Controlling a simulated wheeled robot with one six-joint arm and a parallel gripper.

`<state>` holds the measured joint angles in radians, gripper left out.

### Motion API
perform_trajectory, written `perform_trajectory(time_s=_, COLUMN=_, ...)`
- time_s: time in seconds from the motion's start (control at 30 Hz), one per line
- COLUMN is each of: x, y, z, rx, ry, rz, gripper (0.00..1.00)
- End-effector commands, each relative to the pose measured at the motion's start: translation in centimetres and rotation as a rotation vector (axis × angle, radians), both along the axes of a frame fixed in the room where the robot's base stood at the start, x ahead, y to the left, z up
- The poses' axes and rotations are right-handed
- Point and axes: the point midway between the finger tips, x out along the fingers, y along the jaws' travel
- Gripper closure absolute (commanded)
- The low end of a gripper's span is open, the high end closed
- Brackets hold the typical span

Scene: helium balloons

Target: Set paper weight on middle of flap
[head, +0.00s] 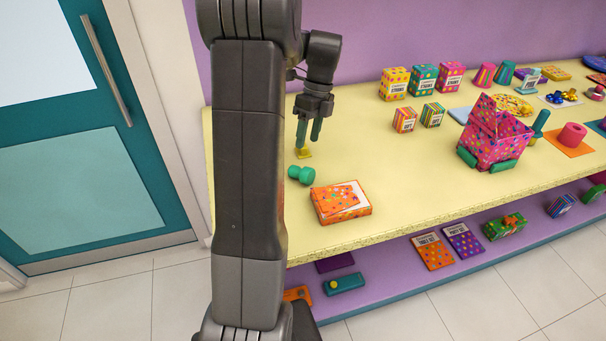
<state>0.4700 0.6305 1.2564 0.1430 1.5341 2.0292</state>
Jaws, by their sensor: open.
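I cannot tell for sure which of these two is the paper weight. An orange dotted parcel (332,212) lies near the table's front edge, with a pale-edged paper flap (346,196) on its top. Nothing rests on that flap.
A pink dotted box (491,140) with a raised panel stands between green holders at the right. Several small patterned boxes (394,85) line the back. A lower purple shelf (385,275) carries more packages. The tabletop between parcel and pink box is clear.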

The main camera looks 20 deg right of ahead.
Motion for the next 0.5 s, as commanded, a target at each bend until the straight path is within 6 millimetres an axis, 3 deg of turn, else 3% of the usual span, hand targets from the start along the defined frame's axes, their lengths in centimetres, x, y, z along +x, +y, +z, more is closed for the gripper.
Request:
perform_trajectory(time_s=0.13, x=-0.5, y=0.7, z=-2.6, rx=0.0, ry=0.001, rz=0.001, gripper=0.48)
perform_trajectory(time_s=0.5, x=-1.2, y=1.4, z=-6.0, rx=0.001, ry=0.002, rz=0.002, gripper=0.48)
